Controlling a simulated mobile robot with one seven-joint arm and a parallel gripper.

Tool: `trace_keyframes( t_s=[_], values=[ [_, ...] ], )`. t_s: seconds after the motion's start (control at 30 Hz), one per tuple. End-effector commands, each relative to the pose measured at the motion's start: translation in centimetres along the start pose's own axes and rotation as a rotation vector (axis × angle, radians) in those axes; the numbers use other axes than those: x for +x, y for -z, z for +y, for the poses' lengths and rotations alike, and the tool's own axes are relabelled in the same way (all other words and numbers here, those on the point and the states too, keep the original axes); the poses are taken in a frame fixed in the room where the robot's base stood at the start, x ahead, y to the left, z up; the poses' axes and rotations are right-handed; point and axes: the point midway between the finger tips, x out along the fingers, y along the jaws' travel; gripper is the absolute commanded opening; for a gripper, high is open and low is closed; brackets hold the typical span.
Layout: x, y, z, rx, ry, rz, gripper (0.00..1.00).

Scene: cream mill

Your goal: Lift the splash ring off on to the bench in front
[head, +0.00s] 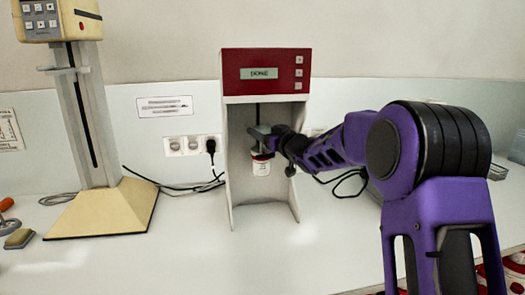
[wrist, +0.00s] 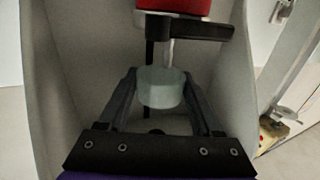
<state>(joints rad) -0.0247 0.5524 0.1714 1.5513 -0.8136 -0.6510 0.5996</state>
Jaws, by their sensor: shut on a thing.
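The mill has a red head (head: 266,70) with a display that appears to read DONE, above an open-fronted white housing (head: 240,150). Inside, a white jar (head: 261,169) with red at its top hangs or stands below a grey part on the shaft. My gripper (head: 268,140) reaches in from the right at the jar's top. In the wrist view, its two dark fingers (wrist: 160,95) are shut on a pale grey-green round piece (wrist: 161,88), which I take for the splash ring. The fingers hide part of it in the head view.
The pale bench (head: 310,255) is clear in front of the housing. Cables trail from the wall sockets (head: 190,146).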

Motion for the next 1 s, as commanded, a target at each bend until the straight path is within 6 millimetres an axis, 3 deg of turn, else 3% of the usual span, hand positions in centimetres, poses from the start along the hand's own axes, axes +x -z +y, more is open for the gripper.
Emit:
trace_keyframes(
  t_s=[0.47,1.0],
  values=[
    [-0.1,0.5,0.0,0.000,0.000,0.000,0.04],
    [-3.1,0.5,-1.1,0.000,-0.001,0.001,0.04]
  ],
)
